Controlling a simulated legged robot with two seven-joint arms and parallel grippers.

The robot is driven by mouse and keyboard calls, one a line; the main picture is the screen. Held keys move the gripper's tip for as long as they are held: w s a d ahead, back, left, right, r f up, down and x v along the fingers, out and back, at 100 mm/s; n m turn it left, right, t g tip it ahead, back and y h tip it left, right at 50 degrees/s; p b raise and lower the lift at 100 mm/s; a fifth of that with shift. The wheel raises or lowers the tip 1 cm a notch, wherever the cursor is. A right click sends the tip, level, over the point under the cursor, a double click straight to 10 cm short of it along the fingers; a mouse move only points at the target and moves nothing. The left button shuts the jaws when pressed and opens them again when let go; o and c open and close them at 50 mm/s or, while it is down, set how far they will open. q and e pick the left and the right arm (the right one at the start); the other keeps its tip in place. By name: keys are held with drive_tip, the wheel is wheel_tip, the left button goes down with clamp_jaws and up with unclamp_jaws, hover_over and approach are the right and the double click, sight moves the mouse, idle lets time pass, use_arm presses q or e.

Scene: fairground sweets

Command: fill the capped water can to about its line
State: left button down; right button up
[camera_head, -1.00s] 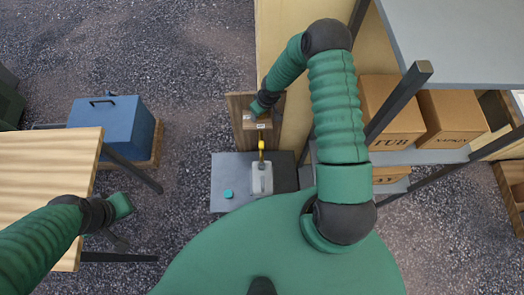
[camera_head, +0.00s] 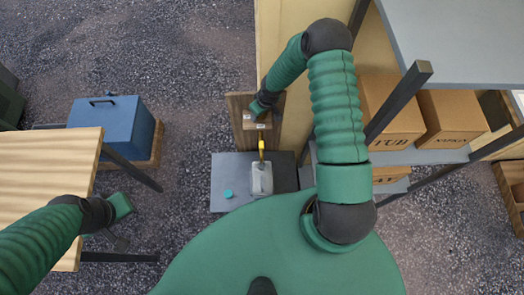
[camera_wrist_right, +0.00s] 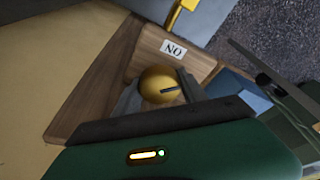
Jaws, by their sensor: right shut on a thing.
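The pale grey water can (camera_head: 262,180) stands on a grey platform (camera_head: 228,170) under a yellow spout (camera_head: 262,147). A small teal cap (camera_head: 228,194) lies on the platform left of the can, apart from it. The can's line and water level are too small to tell. My right gripper (camera_wrist_right: 160,88) is shut on a round brass knob (camera_wrist_right: 158,82) on a wooden panel (camera_wrist_right: 100,85), beside a small label (camera_wrist_right: 173,49) reading ON upside down. My left gripper (camera_head: 121,206) hangs over the gravel near the striped table; its jaws cannot be made out.
A striped table (camera_head: 45,175) and a blue box (camera_head: 115,125) stand on the left. A grey shelf rack (camera_head: 460,40) with cardboard boxes (camera_head: 450,115) is on the right. Gravel between the blue box and the platform is clear.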

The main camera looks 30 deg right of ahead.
drive_tip(key=m+b, duration=0.2)
drive_tip(key=shift+w+f+h+b, duration=0.1)
drive_tip(key=shift+f+h+b, duration=0.2)
drive_tip(key=shift+f, duration=0.05)
drive_tip(key=m+h+b, duration=0.1)
drive_tip(key=m+b, duration=0.1)
drive_tip(key=m, duration=0.2)
drive_tip(key=m+b, duration=0.2)
drive_tip(key=m, duration=0.2)
drive_tip(key=shift+a+r+g+h, duration=0.1)
drive_tip(key=shift+r+g+h, duration=0.05)
drive_tip(key=shift+g+h, duration=0.2)
drive_tip(key=shift+r+m, duration=0.25)
drive_tip(key=shift+m, duration=0.75)
